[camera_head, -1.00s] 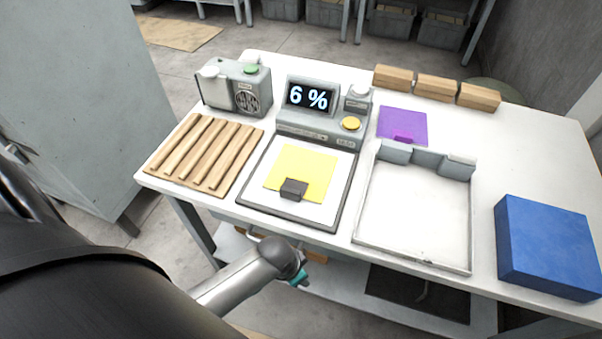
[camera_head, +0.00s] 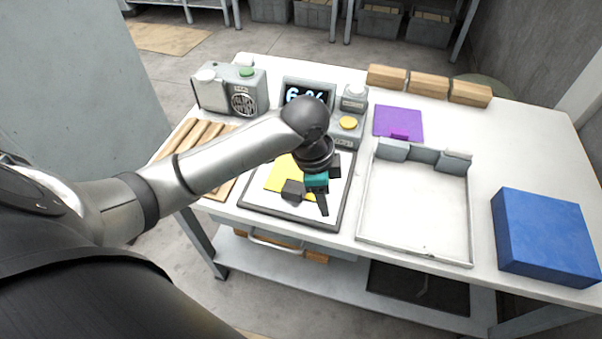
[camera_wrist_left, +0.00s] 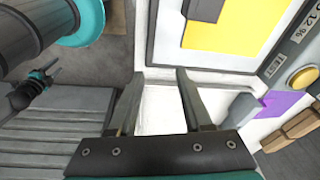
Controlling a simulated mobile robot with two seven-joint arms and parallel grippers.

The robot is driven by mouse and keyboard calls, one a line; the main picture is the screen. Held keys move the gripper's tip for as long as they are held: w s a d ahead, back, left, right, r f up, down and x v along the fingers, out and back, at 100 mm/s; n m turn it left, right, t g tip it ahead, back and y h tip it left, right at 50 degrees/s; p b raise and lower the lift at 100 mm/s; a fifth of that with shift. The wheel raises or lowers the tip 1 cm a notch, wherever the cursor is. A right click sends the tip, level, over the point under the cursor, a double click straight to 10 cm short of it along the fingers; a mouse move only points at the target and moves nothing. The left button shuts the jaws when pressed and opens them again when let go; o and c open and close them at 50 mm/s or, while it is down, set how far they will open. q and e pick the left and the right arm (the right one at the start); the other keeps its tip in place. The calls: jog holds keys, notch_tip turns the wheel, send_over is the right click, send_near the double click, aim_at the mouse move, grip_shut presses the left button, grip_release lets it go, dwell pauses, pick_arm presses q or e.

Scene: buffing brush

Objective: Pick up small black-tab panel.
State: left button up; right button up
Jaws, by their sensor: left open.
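The small yellow panel (camera_head: 279,178) with a black tab (camera_head: 292,190) lies on the white dark-edged pad (camera_head: 262,207). My arm partly covers the panel in the head view. In the left wrist view the yellow panel (camera_wrist_left: 222,34) and part of its black tab (camera_wrist_left: 207,9) show at the top. My left gripper (camera_head: 322,204) is above the pad's right part, just right of the tab. Its two fingers (camera_wrist_left: 160,74) are apart with nothing between them. What looks like my right gripper (camera_wrist_left: 33,90) is small at the left wrist view's left edge; its jaws are unclear.
A display unit with a yellow button (camera_head: 348,123) stands behind the pad. A white walled tray (camera_head: 415,256) is to the right, with a purple panel (camera_head: 398,122) behind it. A blue block (camera_head: 543,236) is at far right. A slatted wooden rack (camera_head: 222,188) is left.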

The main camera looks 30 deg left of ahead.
pick_arm(q)
jog(key=w+a+r+m+g+y, duration=0.2)
jog(key=a+r, duration=0.7)
jog(key=r, duration=0.1)
jog(key=b, duration=0.3)
send_over(291, 191)
jog(key=f, duration=1)
jog(key=shift+w+f, duration=0.15)
jog(key=shift+w, duration=0.1)
jog(key=shift+m, duration=0.3)
jog(key=shift+s+f+b, duration=0.2)
jog(key=shift+f+b, duration=0.5)
jog(key=shift+f, duration=2)
jog(key=shift+c, duration=0.2)
jog(key=shift+r, duration=0.1)
grip_shut()
